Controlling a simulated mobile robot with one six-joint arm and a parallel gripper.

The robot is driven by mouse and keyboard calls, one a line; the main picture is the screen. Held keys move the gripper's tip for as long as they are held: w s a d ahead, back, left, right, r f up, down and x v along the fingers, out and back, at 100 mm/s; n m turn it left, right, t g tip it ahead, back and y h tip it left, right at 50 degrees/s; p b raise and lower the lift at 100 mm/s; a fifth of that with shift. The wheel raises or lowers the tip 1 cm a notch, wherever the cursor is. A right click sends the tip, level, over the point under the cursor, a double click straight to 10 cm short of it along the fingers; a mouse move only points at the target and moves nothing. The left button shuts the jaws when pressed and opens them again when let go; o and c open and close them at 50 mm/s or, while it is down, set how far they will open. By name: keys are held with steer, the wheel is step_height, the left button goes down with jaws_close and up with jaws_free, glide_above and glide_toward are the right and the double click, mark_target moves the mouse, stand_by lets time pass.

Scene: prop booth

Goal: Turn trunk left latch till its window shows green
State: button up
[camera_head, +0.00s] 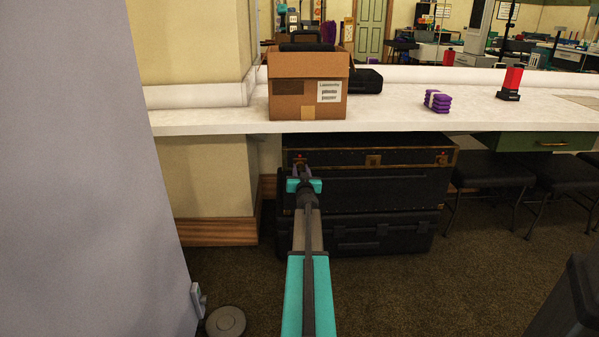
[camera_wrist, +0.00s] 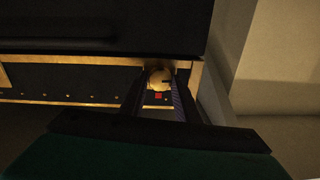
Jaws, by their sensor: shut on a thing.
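The black trunk (camera_head: 400,185) with brass edging lies under the white counter, on top of another black case. Its left latch (camera_head: 299,157) shows just beyond my gripper (camera_head: 302,174) in the head view. In the wrist view the latch is a round brass knob (camera_wrist: 159,78) between the two dark fingers of my gripper (camera_wrist: 160,84), which is shut on it. A small red window (camera_wrist: 158,96) shows beside the knob; I see no green there. The fingers hide the knob's sides.
A black case (camera_head: 385,235) lies beneath the trunk. The counter (camera_head: 400,118) overhangs it and carries an open cardboard box (camera_head: 300,90). A pale wall (camera_head: 85,170) stands close at left, and dark stools (camera_head: 490,172) stand at right.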

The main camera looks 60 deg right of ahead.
steer(key=shift+d+r, duration=0.15)
steer(key=shift+d, duration=0.1)
stand_by(0.3)
steer(key=shift+n, duration=0.4)
steer(key=n, duration=0.2)
steer(key=shift+n+p, duration=0.3)
steer(key=shift+p, duration=0.1)
steer(key=n, duration=0.4)
steer(key=n+b, duration=0.1)
steer(key=n, duration=0.3)
steer(key=shift+n+g+b, duration=0.3)
steer(key=shift+n+b, duration=0.1)
steer(key=n+b, duration=0.1)
steer(key=n, duration=0.2)
steer(key=shift+s+n, duration=0.1)
steer(key=shift+n, duration=0.3)
steer(key=shift+b, duration=0.3)
